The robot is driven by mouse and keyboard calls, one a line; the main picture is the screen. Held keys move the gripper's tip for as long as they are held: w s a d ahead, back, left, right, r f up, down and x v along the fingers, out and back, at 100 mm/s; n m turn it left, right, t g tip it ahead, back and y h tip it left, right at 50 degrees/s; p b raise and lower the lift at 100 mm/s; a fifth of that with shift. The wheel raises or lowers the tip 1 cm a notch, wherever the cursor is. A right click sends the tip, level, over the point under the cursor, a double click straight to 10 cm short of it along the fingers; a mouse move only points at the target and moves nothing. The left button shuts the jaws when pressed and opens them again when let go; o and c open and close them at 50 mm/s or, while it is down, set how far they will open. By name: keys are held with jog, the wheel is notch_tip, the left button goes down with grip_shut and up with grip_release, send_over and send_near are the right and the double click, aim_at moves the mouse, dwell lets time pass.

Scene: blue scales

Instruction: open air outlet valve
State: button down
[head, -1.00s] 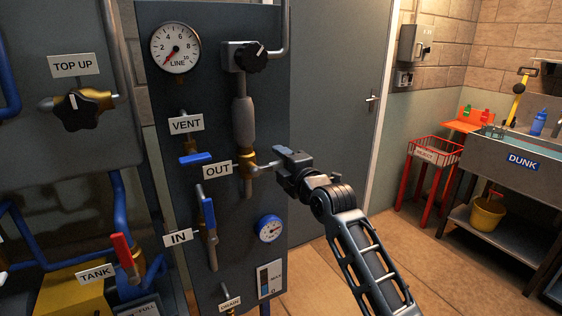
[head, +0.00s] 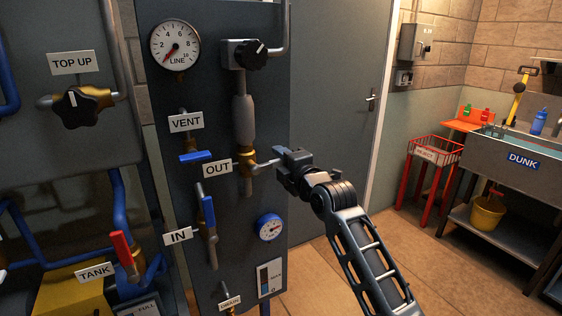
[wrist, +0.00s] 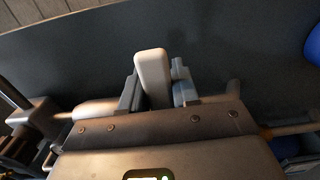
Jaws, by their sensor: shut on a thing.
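The OUT valve (head: 246,167) is a brass body on the dark panel, beside the OUT label (head: 217,169) and below a grey vertical pipe fitting. A thin pale stem reaches right from it to my gripper (head: 278,166). My gripper is at the right edge of the panel, to the right of the valve. In the wrist view, a pale grey valve handle (wrist: 153,75) stands between the two fingers, which are shut on it. In the head view, my gripper hides most of that handle.
The VENT valve's blue handle (head: 196,157) and the IN valve's blue lever (head: 208,212) are left of OUT. A black knob (head: 251,55) is above, the LINE gauge (head: 175,46) upper left and a small blue gauge (head: 269,228) below. Open floor lies right.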

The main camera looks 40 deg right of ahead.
jog(key=shift+w+a+r+n+b, duration=0.1)
jog(key=shift+a+r+n+b, duration=0.3)
jog(key=shift+r+n+b, duration=0.75)
jog(key=shift+w+a+r+n+b, duration=0.15)
jog(key=shift+a+r+n+b, duration=0.35)
jog(key=shift+n+b, duration=1.2)
jog(key=shift+w+a+r+n+b, duration=0.1)
jog(key=shift+a+r+n+b, duration=0.15)
jog(key=shift+r+n+b, duration=1.1)
jog(key=shift+f+n, duration=0.3)
jog(key=shift+f, duration=0.05)
jog(key=c, duration=1)
grip_release()
jog(key=shift+o, duration=0.4)
jog(key=shift+a+r, duration=0.1)
